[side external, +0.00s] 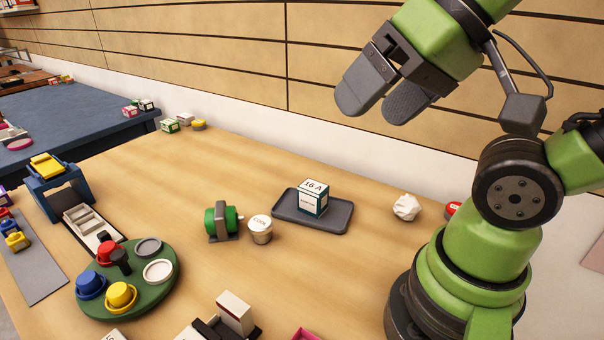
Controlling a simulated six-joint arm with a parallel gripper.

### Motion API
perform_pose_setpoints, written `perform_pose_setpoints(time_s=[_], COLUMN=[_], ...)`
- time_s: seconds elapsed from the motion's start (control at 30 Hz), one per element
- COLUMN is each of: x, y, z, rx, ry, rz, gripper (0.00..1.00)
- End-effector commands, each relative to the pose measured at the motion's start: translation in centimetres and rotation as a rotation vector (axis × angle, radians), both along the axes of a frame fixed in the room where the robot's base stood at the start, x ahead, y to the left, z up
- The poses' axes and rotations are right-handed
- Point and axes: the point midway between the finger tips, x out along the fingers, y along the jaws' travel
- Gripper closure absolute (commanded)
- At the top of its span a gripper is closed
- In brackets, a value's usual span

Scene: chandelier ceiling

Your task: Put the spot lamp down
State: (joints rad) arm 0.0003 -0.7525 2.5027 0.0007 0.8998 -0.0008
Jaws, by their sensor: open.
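A green cylinder in a grey bracket (219,222), which looks like the spot lamp, rests on the wooden table (330,285) left of centre. My gripper (378,106) is high at the upper right, well above the table and far from the lamp. Its two grey fingers are apart with nothing between them.
A cup (260,229) stands close to the lamp's right. A grey tray (334,217) holds a box marked 16 A (313,197). Crumpled paper (406,207) lies farther right. A green round board (124,299) holds coloured parts. Wood behind the lamp is clear.

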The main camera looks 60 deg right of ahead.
Motion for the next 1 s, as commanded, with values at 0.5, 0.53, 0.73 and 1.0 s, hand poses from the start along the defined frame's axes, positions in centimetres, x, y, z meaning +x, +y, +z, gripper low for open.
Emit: perform_pose_setpoints(time_s=[0.5,0.53,0.73,1.0], x=[5.3,6.4,13.2,18.7], y=[-0.8,-1.0,-2.8,-5.7], z=[-1.0,-1.4,-4.6,-10.7], rx=[-0.194,-0.241,-0.616,-1.241], ry=[-0.095,-0.115,-0.237,-0.257], rz=[0.169,0.204,0.433,0.774], gripper=[0.18,0.18,0.18,0.18])
